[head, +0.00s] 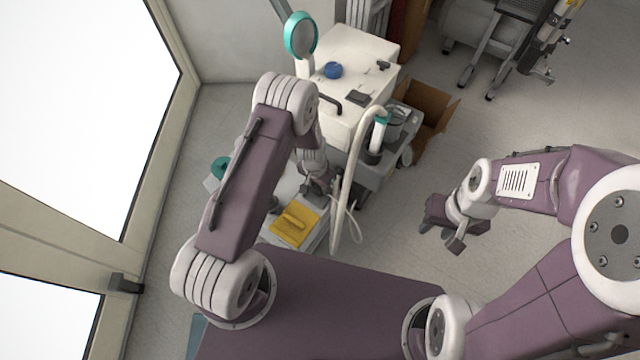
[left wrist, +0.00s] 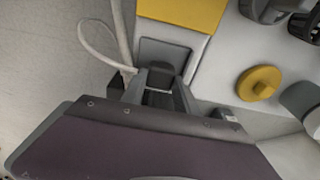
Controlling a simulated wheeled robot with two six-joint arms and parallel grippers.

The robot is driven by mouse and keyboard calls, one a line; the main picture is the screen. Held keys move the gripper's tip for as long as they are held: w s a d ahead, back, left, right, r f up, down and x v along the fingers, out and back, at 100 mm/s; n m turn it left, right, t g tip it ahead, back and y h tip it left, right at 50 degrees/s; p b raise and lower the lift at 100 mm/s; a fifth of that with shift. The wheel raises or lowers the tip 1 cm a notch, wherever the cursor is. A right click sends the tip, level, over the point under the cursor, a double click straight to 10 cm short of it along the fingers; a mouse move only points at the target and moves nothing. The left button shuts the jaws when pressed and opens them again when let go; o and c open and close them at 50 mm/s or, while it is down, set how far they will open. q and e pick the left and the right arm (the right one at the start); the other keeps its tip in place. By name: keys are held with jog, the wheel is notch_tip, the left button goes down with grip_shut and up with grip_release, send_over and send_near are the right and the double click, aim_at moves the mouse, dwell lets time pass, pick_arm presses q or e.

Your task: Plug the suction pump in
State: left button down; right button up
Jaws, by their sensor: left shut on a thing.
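My left gripper (head: 318,192) is low beside the white machine, above a light unit with a yellow pad. In the left wrist view the left gripper (left wrist: 161,92) is shut on a small dark grey piece (left wrist: 160,75), which looks like a plug; the fingers partly hide it. A pale cable (left wrist: 97,45) loops beside the fingers and also shows in the head view (head: 352,217). I cannot tell whether the piece sits in a socket. The white wheeled machine (head: 348,50), possibly the suction pump, stands behind. My right gripper (head: 441,238) is open and empty over the floor.
A yellow pad (head: 295,226) lies on the light unit; a yellow knob (left wrist: 259,83) shows near the left gripper. A thick pale hose (head: 349,180) hangs from the machine. A cardboard box (head: 432,105) stands behind.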

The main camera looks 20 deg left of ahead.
pick_arm(q)
jog(key=shift+f+b, duration=0.45)
jog(key=shift+f, duration=0.2)
jog(key=c, duration=0.9)
grip_release()
jog(key=shift+o, duration=0.2)
jog(key=r+p, duration=0.1)
jog(key=r, duration=0.1)
jog(key=r+p, duration=0.2)
jog(key=r, duration=0.1)
jog(key=r+p, duration=0.2)
jog(key=r, duration=0.1)
jog(key=shift+s+a+r, duration=0.15)
jog(key=shift+s, duration=0.2)
jog(key=shift+r, duration=0.45)
